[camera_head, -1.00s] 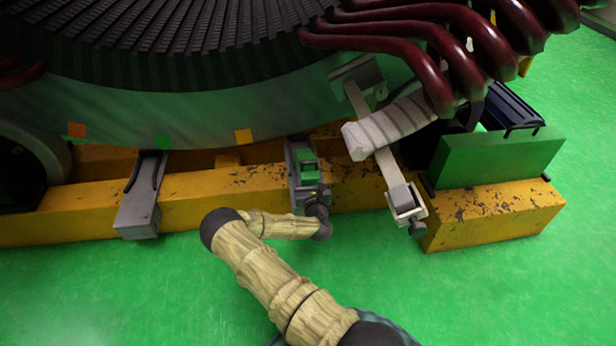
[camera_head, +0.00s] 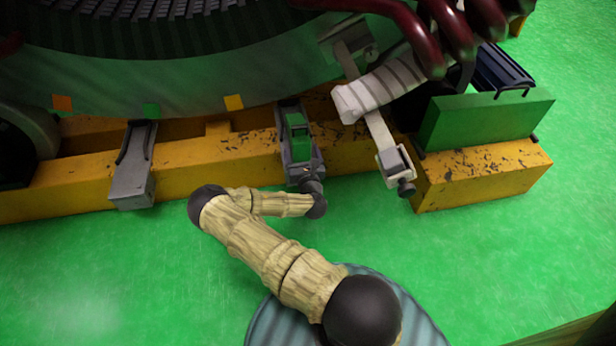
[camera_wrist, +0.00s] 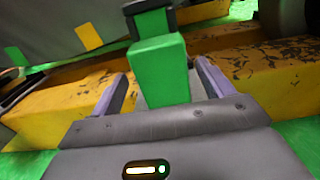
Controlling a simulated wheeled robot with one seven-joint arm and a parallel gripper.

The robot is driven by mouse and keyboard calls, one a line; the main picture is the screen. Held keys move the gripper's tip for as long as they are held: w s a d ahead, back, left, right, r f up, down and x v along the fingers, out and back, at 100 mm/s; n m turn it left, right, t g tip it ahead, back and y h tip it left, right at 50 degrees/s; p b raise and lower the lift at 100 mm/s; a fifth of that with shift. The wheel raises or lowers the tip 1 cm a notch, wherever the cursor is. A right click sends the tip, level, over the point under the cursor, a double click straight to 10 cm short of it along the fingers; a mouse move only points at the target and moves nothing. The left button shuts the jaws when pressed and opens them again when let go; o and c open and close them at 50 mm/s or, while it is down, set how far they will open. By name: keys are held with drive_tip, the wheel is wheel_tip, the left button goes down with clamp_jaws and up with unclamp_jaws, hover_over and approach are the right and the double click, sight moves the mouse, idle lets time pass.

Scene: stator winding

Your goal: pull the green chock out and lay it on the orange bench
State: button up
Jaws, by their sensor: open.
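The green chock (camera_head: 298,138) is a green block seated in a grey bracket on the yellow beam, under the stator's rim. In the wrist view the chock (camera_wrist: 160,68) stands between my two fingers, with a gap on each side. A dark grey piece (camera_wrist: 150,20) sits at its far end. My gripper (camera_wrist: 161,74) is open, with a finger on either side of the chock; in the head view it is small and partly hidden by my wrist. I cannot make out a separate orange bench in either view.
The worn yellow beam (camera_head: 185,160) runs across. A grey bracket (camera_head: 132,180) stands left of the chock. A clamp arm with a white-wrapped piece (camera_head: 370,95) stands close on its right, and a green box (camera_head: 485,122) lies further right.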

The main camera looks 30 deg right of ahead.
drive_tip(key=p+v, duration=0.2)
drive_tip(key=v, duration=1)
drive_tip(key=shift+s, duration=0.4)
drive_tip(key=shift+c, duration=0.2)
